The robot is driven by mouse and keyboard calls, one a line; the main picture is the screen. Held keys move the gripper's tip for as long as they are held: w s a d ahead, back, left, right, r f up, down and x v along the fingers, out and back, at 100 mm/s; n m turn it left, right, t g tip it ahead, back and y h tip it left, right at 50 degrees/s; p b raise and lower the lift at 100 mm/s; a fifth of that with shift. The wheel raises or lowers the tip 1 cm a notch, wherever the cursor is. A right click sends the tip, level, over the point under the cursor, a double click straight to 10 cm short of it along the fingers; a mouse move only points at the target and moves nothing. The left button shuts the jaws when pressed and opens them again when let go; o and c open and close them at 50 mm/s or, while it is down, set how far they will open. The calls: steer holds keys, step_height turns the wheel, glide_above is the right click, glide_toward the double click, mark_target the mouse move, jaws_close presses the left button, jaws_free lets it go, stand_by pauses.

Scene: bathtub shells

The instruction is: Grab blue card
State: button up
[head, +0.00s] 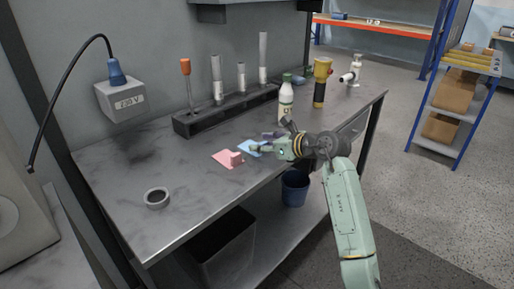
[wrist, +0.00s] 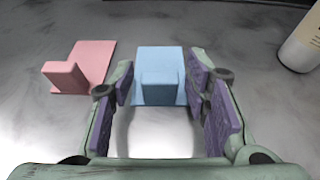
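The blue card (wrist: 160,62) lies on the grey workbench, a flat light-blue piece with a raised block on its near side. In the head view the blue card (head: 246,148) is partly hidden by my gripper (head: 268,149). In the wrist view my gripper (wrist: 161,82) is open, its purple-padded fingers on either side of the blue block. Small gaps seem to show between the pads and the block. A pink card (wrist: 90,62) of similar shape lies to the left; it also shows in the head view (head: 226,159).
The workbench (head: 200,195) holds a grey ring (head: 157,198) at the front left and a dark rack (head: 225,112) with upright rods behind. A white bottle (head: 286,98) and a yellow-black flashlight (head: 320,85) stand near my gripper. The bench's front left is mostly clear.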

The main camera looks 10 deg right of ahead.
steer(key=c, duration=0.8)
steer(key=shift+r, duration=0.1)
